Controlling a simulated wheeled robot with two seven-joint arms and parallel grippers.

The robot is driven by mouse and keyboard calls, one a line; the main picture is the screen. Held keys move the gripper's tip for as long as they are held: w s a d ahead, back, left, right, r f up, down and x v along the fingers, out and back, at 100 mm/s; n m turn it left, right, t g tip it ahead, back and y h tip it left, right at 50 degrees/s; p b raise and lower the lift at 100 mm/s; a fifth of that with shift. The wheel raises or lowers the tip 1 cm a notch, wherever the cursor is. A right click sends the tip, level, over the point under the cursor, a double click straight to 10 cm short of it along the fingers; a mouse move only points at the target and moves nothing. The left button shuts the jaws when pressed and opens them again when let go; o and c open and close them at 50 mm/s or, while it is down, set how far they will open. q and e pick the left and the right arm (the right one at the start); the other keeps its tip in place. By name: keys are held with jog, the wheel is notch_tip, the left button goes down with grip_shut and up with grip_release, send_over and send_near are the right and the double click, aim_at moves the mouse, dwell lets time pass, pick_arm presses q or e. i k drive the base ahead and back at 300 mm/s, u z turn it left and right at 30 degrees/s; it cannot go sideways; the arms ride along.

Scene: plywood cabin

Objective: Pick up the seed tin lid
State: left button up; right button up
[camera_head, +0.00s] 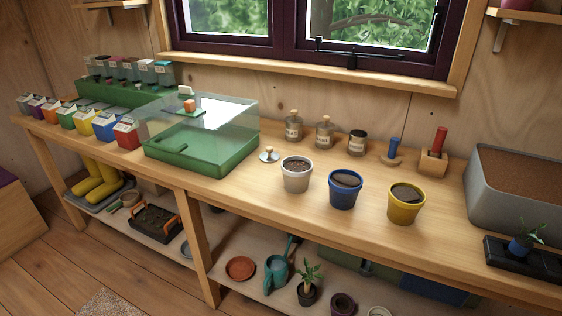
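A small round pale lid with a wooden knob on top (269,155) lies on the workbench, left of the white pot; it looks like the seed tin lid. An open round container with a dark top and a pale label (357,143) stands near the back of the bench and may be the seed tin. Two similar labelled containers, a left one (293,129) and a middle one (325,134), stand beside it with knobbed tops on. Neither of my grippers shows in this view.
White (297,178), blue (346,192) and yellow (406,207) soil-filled pots stand near the front edge. A green propagator with a clear cover (190,160) is left of the lid. A grey soil tray (495,205) is at right. Bare bench lies around the lid.

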aim_at(269, 156)
jog(key=z, duration=0.55)
jog(key=k, duration=0.2)
jog(key=u, duration=1.4)
jog(key=i, duration=0.6)
jog(key=z, duration=0.3)
